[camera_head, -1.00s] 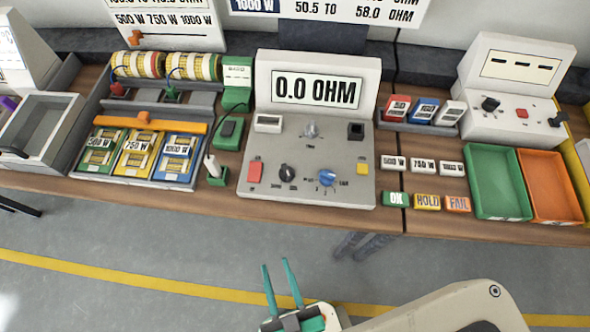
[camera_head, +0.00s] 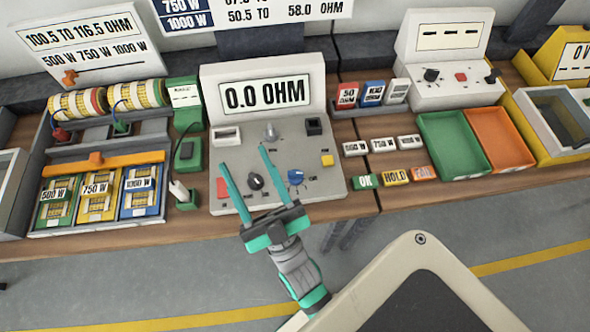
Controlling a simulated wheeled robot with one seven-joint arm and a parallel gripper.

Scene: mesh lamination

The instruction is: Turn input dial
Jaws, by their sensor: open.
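The grey meter console (camera_head: 220,150) stands on the bench, and its screen (camera_head: 265,93) reads 0.0 OHM. Its sloping panel carries a black dial (camera_head: 256,181), a blue dial (camera_head: 296,177) and a grey knob (camera_head: 270,133). Which one is the input dial cannot be read. My gripper (camera_head: 243,157) is open and empty, with two long teal fingers reaching over the front left of the panel. In the picture the black dial shows between the fingers, near the right one. I cannot tell how high the fingers are or whether they touch anything.
A red button (camera_head: 223,188) and a yellow button (camera_head: 327,160) sit on the panel. A probe stand (camera_head: 185,196) is close on the left, beside a tray of coil blocks (camera_head: 60,228). Labelled blocks (camera_head: 395,177) and green and orange trays (camera_head: 455,147) lie to the right.

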